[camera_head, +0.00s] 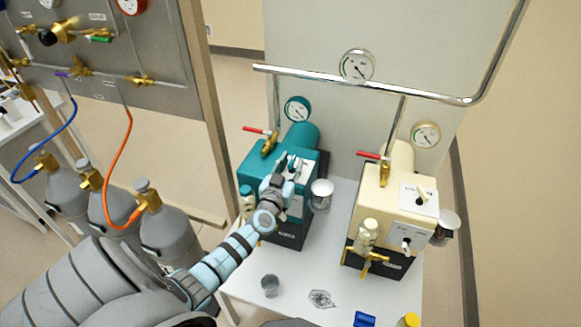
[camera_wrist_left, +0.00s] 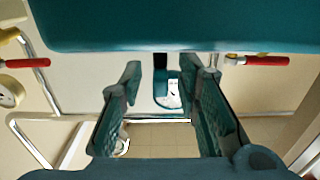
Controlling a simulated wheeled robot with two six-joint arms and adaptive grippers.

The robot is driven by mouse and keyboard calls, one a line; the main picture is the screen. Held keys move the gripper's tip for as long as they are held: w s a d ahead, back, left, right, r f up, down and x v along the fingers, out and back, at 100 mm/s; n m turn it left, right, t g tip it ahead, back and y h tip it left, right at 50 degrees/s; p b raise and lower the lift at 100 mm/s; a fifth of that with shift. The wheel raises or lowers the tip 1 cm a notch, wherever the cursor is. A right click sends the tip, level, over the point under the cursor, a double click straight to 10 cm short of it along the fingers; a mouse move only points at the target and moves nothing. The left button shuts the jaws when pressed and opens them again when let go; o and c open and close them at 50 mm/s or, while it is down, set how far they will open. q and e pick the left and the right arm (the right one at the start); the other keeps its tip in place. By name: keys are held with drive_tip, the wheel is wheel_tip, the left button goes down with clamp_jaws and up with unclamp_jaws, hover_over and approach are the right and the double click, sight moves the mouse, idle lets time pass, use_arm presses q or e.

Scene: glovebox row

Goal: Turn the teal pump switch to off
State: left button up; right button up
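The teal pump (camera_head: 253,158) stands on the white table, left of a cream pump. My left gripper (camera_head: 286,172) is over its front and upper panel and hides most of the pale plates there. I cannot make out the pump switch or its position behind the fingers. In the left wrist view the two fingers of the gripper (camera_wrist_left: 160,95) are spread apart with an empty gap between them. Teal pump body (camera_wrist_left: 180,25) fills the top of that view. I cannot tell whether a finger touches the pump. My right gripper is not in view.
The cream pump (camera_head: 372,205) stands close on the right. Gas cylinders (camera_head: 165,235) stand left.

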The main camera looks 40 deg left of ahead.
use_arm(q)
drive_tip(key=shift+r, duration=0.1)
clamp_jaws()
drive_tip(key=shift+d+r+n+g+y+p, duration=0.1)
drive_tip(key=shift+r+n+g+y+p, duration=0.15)
drive_tip(key=shift+n+y+p, duration=0.55)
drive_tip(key=shift+n+g+y+p, duration=0.55)
drive_tip(key=shift+y+p, duration=0.35)
drive_tip(key=shift+p, duration=0.2)
drive_tip(key=shift+w+d+f+n+g+y+p, duration=0.15)
drive_tip(key=shift+n+g+y+p, duration=0.2)
drive_tip(key=shift+n+g+y, duration=0.4)
drive_tip(key=shift+f+n+g+y, duration=0.1)
drive_tip(key=shift+n+g+y, duration=0.9)
drive_tip(key=shift+y, duration=0.45)
